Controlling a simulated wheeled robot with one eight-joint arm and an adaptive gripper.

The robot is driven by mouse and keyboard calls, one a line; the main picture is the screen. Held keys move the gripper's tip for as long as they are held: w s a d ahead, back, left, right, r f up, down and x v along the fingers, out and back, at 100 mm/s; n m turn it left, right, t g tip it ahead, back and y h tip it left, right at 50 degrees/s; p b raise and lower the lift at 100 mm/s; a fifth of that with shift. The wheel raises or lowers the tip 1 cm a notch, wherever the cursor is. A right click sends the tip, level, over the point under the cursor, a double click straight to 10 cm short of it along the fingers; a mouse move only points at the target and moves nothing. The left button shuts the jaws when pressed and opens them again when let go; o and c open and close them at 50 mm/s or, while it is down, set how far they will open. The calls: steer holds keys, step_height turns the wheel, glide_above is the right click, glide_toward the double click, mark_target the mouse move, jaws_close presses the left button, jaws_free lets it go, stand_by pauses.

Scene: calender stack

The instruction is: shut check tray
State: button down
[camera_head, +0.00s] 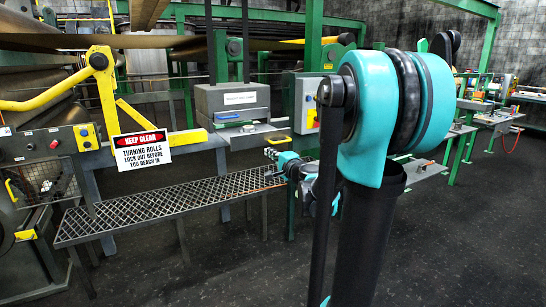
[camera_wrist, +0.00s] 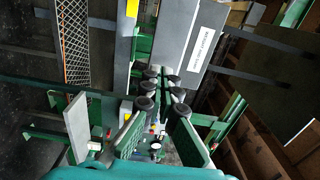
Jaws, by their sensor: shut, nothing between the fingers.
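A grey box-like unit with a small white label (camera_head: 236,103) is mounted on the green frame, left of centre in the head view. I take it to be the check tray's housing, but the label is too small to read. A labelled grey unit also shows at upper right in the wrist view (camera_wrist: 207,35). How far the tray stands out is unclear. My gripper (camera_head: 271,153) is below and right of the unit, empty and shut; its fingers show in the wrist view (camera_wrist: 162,92).
A grated walkway (camera_head: 170,203) runs below the unit. A yellow guard arm (camera_head: 45,103) and a keep-clear sign (camera_head: 141,149) stand at left. A grey control box (camera_head: 307,103) is to the right. The dark floor at right is open.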

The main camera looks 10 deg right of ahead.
mark_target(238, 132)
steer(key=x, duration=0.9)
steer(key=shift+w, duration=0.15)
steer(key=shift+a, duration=0.1)
steer(key=x, duration=2.1)
steer(key=shift+w+f, duration=0.1)
steer(key=shift+w, duration=0.25)
